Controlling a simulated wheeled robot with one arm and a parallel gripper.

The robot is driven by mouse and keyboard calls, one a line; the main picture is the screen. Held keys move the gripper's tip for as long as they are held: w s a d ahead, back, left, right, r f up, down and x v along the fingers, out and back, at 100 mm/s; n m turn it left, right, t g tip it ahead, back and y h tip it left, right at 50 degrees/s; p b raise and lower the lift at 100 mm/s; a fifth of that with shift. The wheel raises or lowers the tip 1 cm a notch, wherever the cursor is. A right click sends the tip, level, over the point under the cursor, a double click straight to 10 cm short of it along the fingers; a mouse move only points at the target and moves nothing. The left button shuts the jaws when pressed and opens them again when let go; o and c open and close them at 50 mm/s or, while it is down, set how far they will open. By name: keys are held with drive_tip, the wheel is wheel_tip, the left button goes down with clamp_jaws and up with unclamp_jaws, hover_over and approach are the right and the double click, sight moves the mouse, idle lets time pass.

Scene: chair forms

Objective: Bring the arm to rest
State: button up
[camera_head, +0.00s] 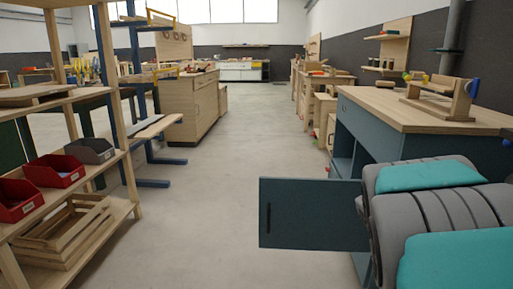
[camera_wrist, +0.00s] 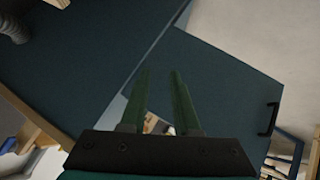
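My gripper (camera_wrist: 161,75) shows in the wrist view with its two green fingers apart and nothing between them. In the wrist view it points at the dark blue cabinet, with the open door (camera_wrist: 225,85) and its black handle on the right. In the head view my grey and teal arm fills the lower right, in front of the blue cabinet (camera_head: 372,132). The cabinet's door (camera_head: 312,215) stands open to the left of my arm. My gripper is hidden in the head view. I cannot tell whether it touches the cabinet.
A wooden shelf rack (camera_head: 118,212) with red bins (camera_head: 54,170), a grey bin (camera_head: 90,150) and a wooden crate (camera_head: 66,233) stands at the left. A wooden fixture (camera_head: 442,98) sits on the cabinet's top. Workbenches line both sides farther back. The middle aisle (camera_head: 240,130) is clear.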

drive_tip(key=s+a+f+g+y, duration=0.1)
drive_tip(key=s+a, duration=0.5)
drive_tip(key=s, duration=0.6)
drive_tip(key=s+a+f+g+y, duration=0.2)
drive_tip(key=s+a+g, duration=0.3)
drive_tip(key=s, duration=0.8)
drive_tip(key=s+a+f+g+y, duration=0.2)
drive_tip(key=s+a, duration=0.6)
drive_tip(key=s, duration=0.5)
drive_tip(key=shift+a+f+m+g, duration=0.15)
drive_tip(key=shift+f+m+g, duration=0.25)
drive_tip(key=shift+g, duration=0.5)
